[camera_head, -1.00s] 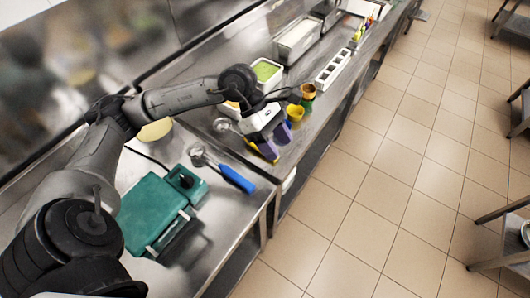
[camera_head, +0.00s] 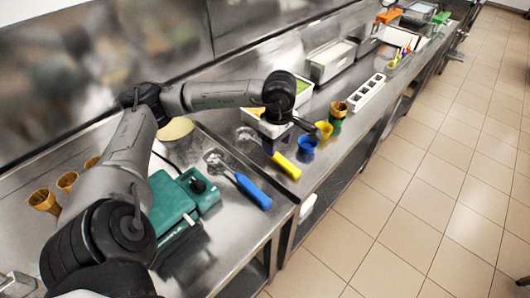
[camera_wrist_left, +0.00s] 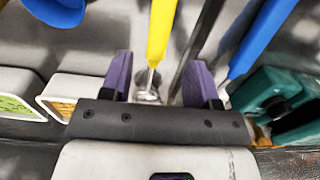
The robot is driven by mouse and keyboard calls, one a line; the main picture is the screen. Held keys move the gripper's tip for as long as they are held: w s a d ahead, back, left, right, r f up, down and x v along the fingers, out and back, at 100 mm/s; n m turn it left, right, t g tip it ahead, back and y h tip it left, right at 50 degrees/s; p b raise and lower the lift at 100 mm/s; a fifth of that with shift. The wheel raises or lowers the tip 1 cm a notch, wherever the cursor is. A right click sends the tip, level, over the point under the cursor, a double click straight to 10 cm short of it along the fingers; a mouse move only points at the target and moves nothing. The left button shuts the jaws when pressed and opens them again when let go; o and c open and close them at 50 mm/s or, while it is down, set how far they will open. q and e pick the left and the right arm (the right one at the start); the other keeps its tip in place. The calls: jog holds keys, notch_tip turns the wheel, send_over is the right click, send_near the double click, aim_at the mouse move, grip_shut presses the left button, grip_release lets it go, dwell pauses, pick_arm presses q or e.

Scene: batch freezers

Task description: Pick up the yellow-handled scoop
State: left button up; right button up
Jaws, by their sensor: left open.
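The yellow-handled scoop lies on the steel counter; its yellow handle (camera_head: 286,166) points toward the counter's front edge in the head view. My left gripper (camera_head: 276,137) is over the scoop's metal end and partly hides it. In the left wrist view my left gripper (camera_wrist_left: 161,72) has its two purple fingers spread. The yellow handle (camera_wrist_left: 161,28) and its thin metal shank line up between the fingers. I cannot tell how far below the fingers the shank is. My right gripper is not in view.
A blue-handled scoop (camera_head: 253,192) lies to the left, beside a teal device (camera_head: 170,200). Blue (camera_head: 307,150) and yellow (camera_head: 324,130) cups stand close on the right. A white holed block (camera_head: 368,95) and a white-rimmed container (camera_head: 332,60) are further back.

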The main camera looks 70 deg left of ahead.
aim_at(277, 155)
pick_arm(q)
jog(key=shift+f, duration=1.1)
notch_tip(277, 155, down, 4)
jog(key=shift+w+f+b, duration=0.1)
jog(key=shift+f+b, duration=0.05)
jog(key=shift+b, duration=0.65)
jog(key=c, duration=1)
